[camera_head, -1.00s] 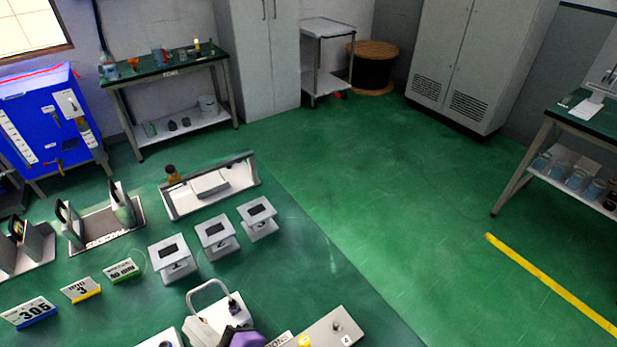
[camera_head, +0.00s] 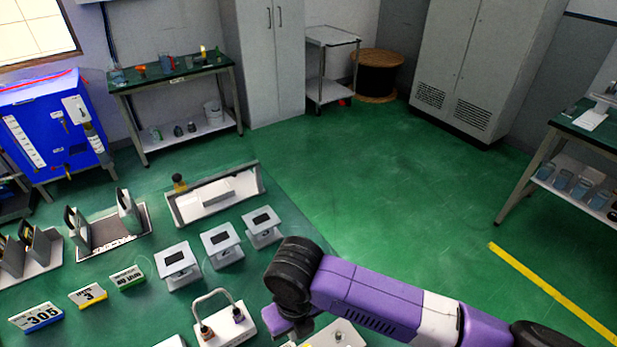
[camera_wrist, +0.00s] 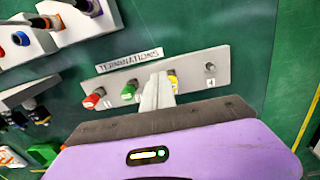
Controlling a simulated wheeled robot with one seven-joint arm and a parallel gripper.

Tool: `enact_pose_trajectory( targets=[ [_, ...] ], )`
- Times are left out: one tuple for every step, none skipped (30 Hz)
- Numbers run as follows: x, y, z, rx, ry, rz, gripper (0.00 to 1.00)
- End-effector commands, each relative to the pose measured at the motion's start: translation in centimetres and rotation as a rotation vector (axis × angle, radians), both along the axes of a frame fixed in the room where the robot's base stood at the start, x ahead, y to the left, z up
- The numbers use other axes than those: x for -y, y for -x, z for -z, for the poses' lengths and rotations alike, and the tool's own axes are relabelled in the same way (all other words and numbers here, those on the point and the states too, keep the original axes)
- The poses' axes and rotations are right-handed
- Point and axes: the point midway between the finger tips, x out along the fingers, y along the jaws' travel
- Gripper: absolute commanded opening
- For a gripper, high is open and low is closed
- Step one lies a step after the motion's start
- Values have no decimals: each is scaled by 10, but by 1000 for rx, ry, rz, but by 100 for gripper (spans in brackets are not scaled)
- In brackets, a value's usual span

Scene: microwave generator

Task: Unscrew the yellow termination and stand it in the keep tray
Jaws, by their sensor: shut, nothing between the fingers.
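In the head view my purple arm covers much of this area. No keep tray can be surely identified; a white tray-like fixture (camera_head: 243,187) lies farther back.
Three small white stands (camera_head: 221,243) are in a row on the green bench. Numbered signs (camera_head: 88,295) and a slotted rack (camera_head: 105,230) are at left.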

Motion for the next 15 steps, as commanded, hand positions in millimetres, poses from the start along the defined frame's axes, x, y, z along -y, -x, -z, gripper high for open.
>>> enact_pose_trajectory(
  targets=[
    [8, -3, 0, 1, 23, -13, 0],
    [10, -4, 0, 0, 31, -20, 0],
    [13, -5, 0, 0, 39, -25, 0],
    [14, -5, 1, 0, 42, -28, 0],
    [14, -5, 2, -1, 44, -29, 0],
    [14, -5, 4, -1, 44, -29, 0],
    [14, -5, 6, -2, 44, -29, 0],
    [14, -4, 8, -1, 43, -29, 0],
    [14, -4, 11, -2, 42, -29, 0],
    [14, -4, 14, -2, 42, -28, 0],
    [14, -4, 17, -2, 42, -28, 0],
    [13, -4, 21, -2, 42, -28, 0],
    [13, -4, 25, -2, 42, -28, 0],
    [13, -4, 28, -2, 41, -28, 0],
    [13, -4, 33, -2, 41, -28, 0]
  ],
)
